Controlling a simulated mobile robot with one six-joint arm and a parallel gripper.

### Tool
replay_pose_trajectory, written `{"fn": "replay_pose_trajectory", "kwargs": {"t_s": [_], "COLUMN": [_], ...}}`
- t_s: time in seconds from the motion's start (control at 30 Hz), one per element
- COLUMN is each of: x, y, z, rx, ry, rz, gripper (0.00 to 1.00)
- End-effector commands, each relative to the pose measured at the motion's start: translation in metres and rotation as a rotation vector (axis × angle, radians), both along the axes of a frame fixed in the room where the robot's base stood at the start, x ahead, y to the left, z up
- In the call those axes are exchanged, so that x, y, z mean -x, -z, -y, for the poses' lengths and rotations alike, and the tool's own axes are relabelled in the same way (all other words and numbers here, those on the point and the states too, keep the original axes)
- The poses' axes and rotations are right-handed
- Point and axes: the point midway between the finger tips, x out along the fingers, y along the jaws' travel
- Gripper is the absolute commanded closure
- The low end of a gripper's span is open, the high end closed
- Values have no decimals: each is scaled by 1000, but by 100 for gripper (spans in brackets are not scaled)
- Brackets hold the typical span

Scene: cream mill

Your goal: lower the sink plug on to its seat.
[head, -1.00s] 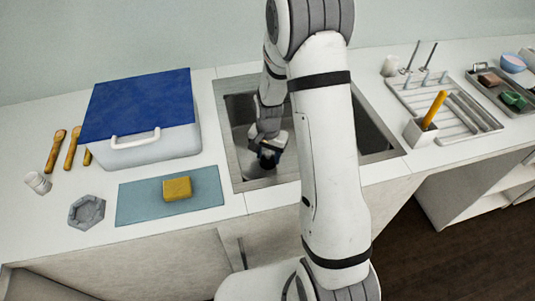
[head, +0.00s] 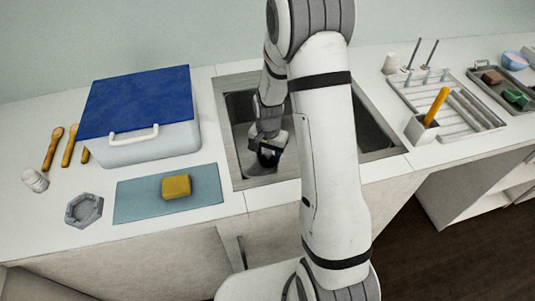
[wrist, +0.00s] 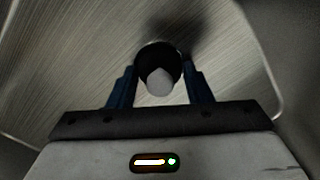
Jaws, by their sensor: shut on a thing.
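My gripper (head: 268,154) is down inside the steel sink (head: 236,160) in the head view, with its jaws pointing at the basin floor. In the wrist view my gripper (wrist: 161,82) has its two blue fingers on either side of a sink plug, shut on it. The plug shows as a pale rounded knob (wrist: 159,82) in front of a dark round part (wrist: 150,52). The brushed basin floor (wrist: 75,65) lies behind it, with a dark shadow beside the plug. The seat cannot be made out, and I cannot tell whether the plug touches the floor.
A blue-lidded white box (head: 150,140) stands left of the sink. A yellow sponge (head: 176,187) lies on a blue mat (head: 135,203), near a grey hexagonal dish (head: 84,209). A drying rack (head: 455,105) is at right. The sink walls surround my gripper.

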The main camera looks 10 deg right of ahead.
Motion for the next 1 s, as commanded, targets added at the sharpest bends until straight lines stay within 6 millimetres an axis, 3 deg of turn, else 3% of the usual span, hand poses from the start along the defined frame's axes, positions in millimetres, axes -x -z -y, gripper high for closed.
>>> {"fn": "replay_pose_trajectory", "kwargs": {"t_s": [0.27, 0.3, 0.57, 0.73, 1.0], "x": [0, 0, 0, 0, 0], "y": [0, 0, 0, 0, 0], "z": [0, 0, 0, 0, 0], "rx": [0, 0, 0, 0, 0], "ry": [0, 0, 0, 0, 0], "rz": [0, 0, 0, 0, 0], "gripper": [75, 52, 30, 29, 7]}}
